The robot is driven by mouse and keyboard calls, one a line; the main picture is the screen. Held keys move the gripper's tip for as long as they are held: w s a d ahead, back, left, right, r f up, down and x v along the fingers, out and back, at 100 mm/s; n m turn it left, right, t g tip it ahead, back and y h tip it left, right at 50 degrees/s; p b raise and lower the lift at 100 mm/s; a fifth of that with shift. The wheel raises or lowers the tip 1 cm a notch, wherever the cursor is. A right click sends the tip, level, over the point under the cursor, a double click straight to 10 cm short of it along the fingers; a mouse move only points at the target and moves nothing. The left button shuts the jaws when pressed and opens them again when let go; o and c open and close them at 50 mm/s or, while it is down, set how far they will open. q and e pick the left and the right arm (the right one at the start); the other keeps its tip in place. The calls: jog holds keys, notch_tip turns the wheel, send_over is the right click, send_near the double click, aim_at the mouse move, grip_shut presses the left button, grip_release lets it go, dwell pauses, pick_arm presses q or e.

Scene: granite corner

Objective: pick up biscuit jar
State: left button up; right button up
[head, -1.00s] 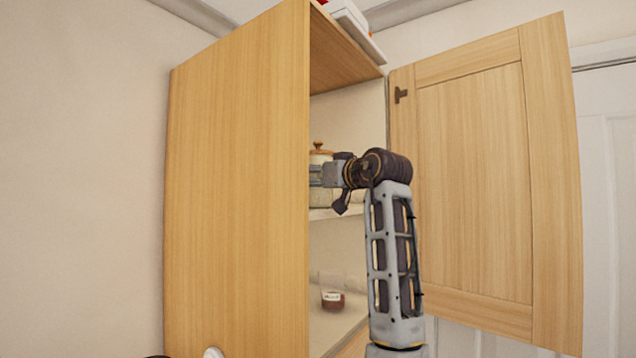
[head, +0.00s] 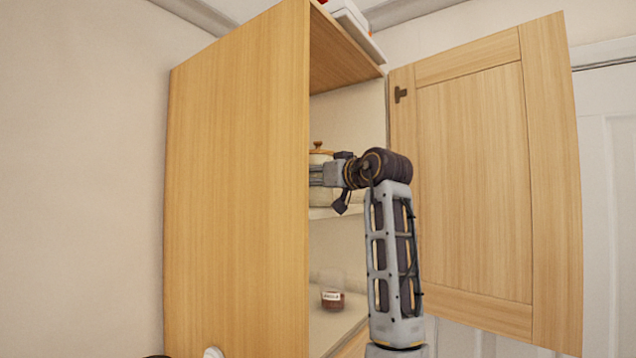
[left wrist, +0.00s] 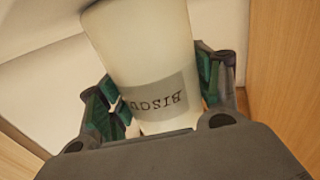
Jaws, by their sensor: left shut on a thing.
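The biscuit jar (head: 320,158) is pale with a brown wooden knobbed lid. It stands at the upper shelf inside the open cabinet, partly hidden by the cabinet's side panel and my arm. In the left wrist view the jar (left wrist: 142,45) is large, with a grey label reading "BISCU", upside down in the picture. My left gripper (left wrist: 155,90) has a green-padded finger on each side of the jar and is shut on it. In the head view the left fingertips are hidden behind the side panel. My right gripper is not in view.
The cabinet's side panel (head: 238,190) stands close left of the gripper. The open door (head: 475,180) is to the right of my arm. A small labelled jar (head: 333,298) with dark red contents stands on the lower shelf. A white and red object (head: 348,18) lies on top.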

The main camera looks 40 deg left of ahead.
pick_arm(q)
jog(key=shift+r, duration=0.2)
jog(key=shift+r+b, duration=0.5)
jog(key=shift+r, duration=4.35)
jog(key=shift+d, duration=0.1)
